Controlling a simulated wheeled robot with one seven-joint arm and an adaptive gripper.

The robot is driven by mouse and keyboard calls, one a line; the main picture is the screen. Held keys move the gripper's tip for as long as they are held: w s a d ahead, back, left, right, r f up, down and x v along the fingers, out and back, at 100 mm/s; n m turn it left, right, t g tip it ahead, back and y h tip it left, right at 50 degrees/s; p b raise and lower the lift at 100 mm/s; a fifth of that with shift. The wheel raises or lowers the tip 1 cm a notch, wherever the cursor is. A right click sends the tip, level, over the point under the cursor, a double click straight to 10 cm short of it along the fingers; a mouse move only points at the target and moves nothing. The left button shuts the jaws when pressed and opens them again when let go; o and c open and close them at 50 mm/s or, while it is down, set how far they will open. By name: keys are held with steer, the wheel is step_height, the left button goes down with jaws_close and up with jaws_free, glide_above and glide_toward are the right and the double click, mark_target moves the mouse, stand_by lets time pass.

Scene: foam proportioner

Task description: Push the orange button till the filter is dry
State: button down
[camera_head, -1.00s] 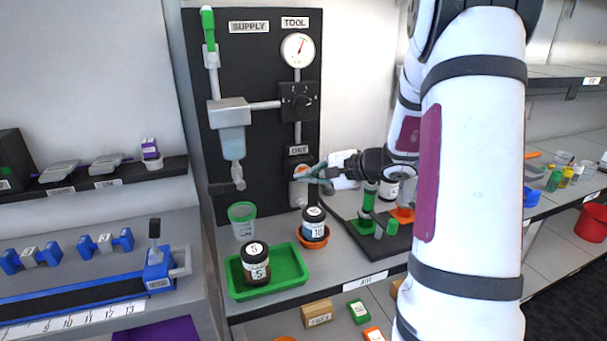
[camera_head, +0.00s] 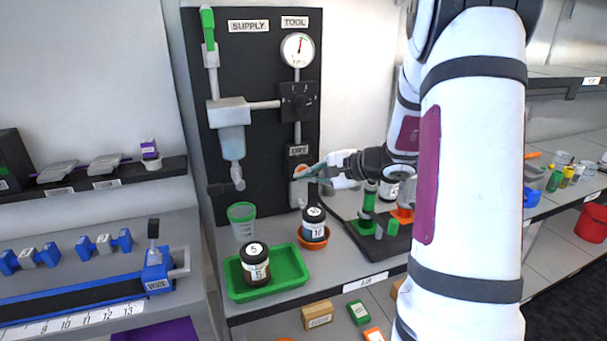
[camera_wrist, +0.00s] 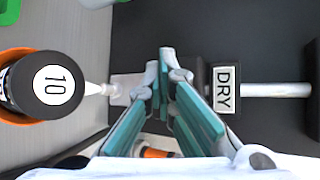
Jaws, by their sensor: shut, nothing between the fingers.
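The orange button (camera_head: 301,169) is on the pale unit under the DRY label, low on the black panel; only a small part shows beside my fingertips. My gripper (camera_head: 310,172) is shut and empty, its teal fingertips at the button in the head view. Whether they touch it I cannot tell. In the wrist view my gripper (camera_wrist: 167,60) points across the pale DRY unit (camera_wrist: 128,88), beside the DRY label (camera_wrist: 226,89); the button itself is hidden there. The filter (camera_head: 231,143) is a bluish clear bowl under a grey block at the panel's left.
A jar marked 5 (camera_head: 255,264) stands on a green tray (camera_head: 300,275). A dial gauge (camera_head: 298,50) is above.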

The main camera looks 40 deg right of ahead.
steer(key=shift+s+a, duration=0.2)
steer(key=shift+s, duration=0.5)
steer(key=shift+s, duration=0.1)
steer(key=shift+s+a+b, duration=0.15)
steer(key=shift+s+a, duration=0.05)
steer(key=shift+s, duration=0.55)
steer(key=shift+s+a+b, duration=0.1)
steer(key=shift+s+a, duration=0.15)
steer(key=shift+s, duration=0.55)
steer(key=shift+s+a+b, duration=0.15)
steer(key=shift+s+a, duration=0.05)
steer(key=shift+s, duration=0.55)
steer(key=s+a+r+n+g+y+p, duration=0.1)
steer(key=s+a+r+n+g, duration=0.2)
steer(key=a, duration=0.4)
steer(key=s+a+r+n+g+p, duration=0.1)
steer(key=s+a+r+n+g, duration=0.15)
steer(key=s+a, duration=0.35)
steer(key=s+a+r+n+g+y+p, duration=0.1)
steer(key=s+a+r+n+g, duration=0.2)
steer(key=a, duration=0.5)
steer(key=s+r+n+h+p, duration=0.3)
steer(key=s+n+h, duration=0.4)
steer(key=s, duration=0.8)
steer(key=shift+d+r+n+t, duration=0.2)
steer(key=shift+r+n+t, duration=0.25)
steer(key=shift+r+n, duration=0.25)
